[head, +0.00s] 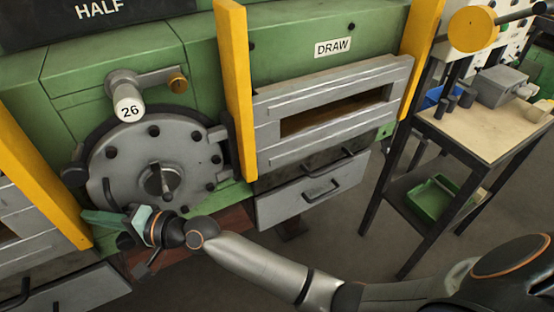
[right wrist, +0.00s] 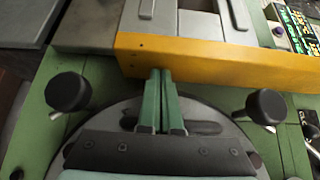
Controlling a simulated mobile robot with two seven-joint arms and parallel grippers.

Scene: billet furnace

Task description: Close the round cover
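The round cover (head: 190,150) is a grey bolted disc on the green furnace front in the head view, with a dark knob (head: 160,182) at its middle and a dark bar handle at its left. It lies about flat against the front; whether a small gap remains I cannot tell. My right gripper (head: 92,217) is at the cover's lower left rim, its green fingers pointing left, just below the bar handle. In the right wrist view the fingers (right wrist: 162,92) are close together with nothing seen between them. Contact with the cover cannot be made out. My left gripper is out of view.
Yellow posts (head: 237,90) (head: 40,178) stand on both sides of the cover. A grey slotted door marked DRAW (head: 285,102) is to the right, over a drawer (head: 310,195). A side table (head: 475,130) with tools stands at the far right. Open floor lies between.

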